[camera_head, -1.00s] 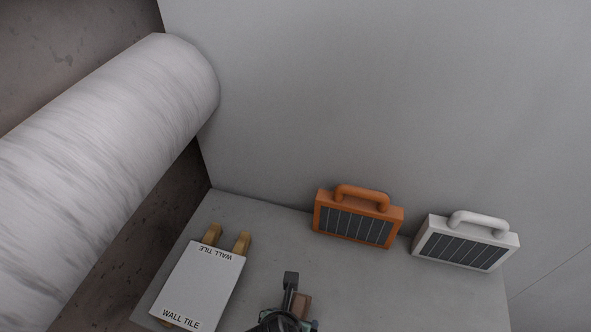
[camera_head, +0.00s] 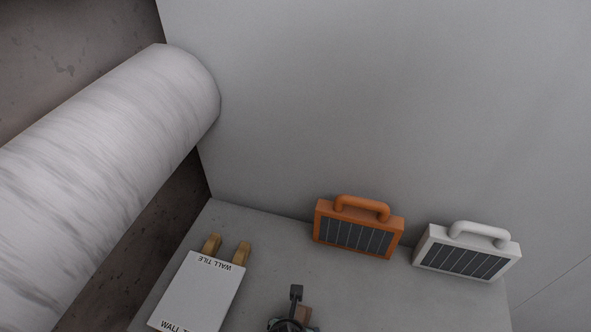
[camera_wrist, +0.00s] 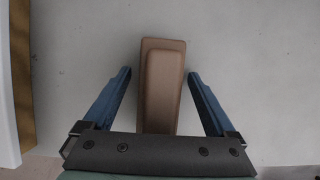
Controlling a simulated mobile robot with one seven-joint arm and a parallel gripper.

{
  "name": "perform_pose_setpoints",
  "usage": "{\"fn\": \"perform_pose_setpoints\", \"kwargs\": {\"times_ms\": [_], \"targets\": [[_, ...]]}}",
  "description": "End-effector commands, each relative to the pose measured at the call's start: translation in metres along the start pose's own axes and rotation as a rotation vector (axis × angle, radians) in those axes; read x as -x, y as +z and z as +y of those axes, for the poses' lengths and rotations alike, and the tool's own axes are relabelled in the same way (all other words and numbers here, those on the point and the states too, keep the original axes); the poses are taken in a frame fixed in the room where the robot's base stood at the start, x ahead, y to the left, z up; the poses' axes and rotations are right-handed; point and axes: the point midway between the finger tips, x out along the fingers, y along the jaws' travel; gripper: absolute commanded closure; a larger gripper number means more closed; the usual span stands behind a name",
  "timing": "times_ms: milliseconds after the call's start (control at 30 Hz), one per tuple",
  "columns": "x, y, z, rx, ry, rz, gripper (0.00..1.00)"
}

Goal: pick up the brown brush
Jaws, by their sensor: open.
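The brown brush (camera_wrist: 163,83) lies on the stone slab in the wrist view, its long side running away from my gripper. My gripper (camera_wrist: 160,75) is open, with one blue finger on each side of the brush and a gap showing on both sides. The near end of the brush is hidden behind the gripper body. In the head view a small part of the brush (camera_head: 305,313) shows beside my gripper at the bottom edge, mostly covered by it.
A white wall tile box (camera_head: 200,289) lies on wooden strips (camera_head: 242,254) at the left of the slab (camera_head: 265,235). An orange handled case (camera_head: 358,229) and a white handled case (camera_head: 467,252) stand along the back wall. A large pale marbled cylinder (camera_head: 110,145) is at the left.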

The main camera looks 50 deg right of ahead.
Motion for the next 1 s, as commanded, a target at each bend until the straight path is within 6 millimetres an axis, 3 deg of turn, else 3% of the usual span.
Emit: {"fn": "perform_pose_setpoints", "kwargs": {"times_ms": [67,567,833,1000], "targets": [[0.0,0.0,0.0,0.0,0.0,0.0,0.1],[0.001,0.0,0.0,0.0,0.0,0.0,1.0],[0.003,0.001,0.0,0.0,0.0,-0.001,1.0],[0.021,0.01,0.001,0.001,0.002,-0.004,1.0]]}}
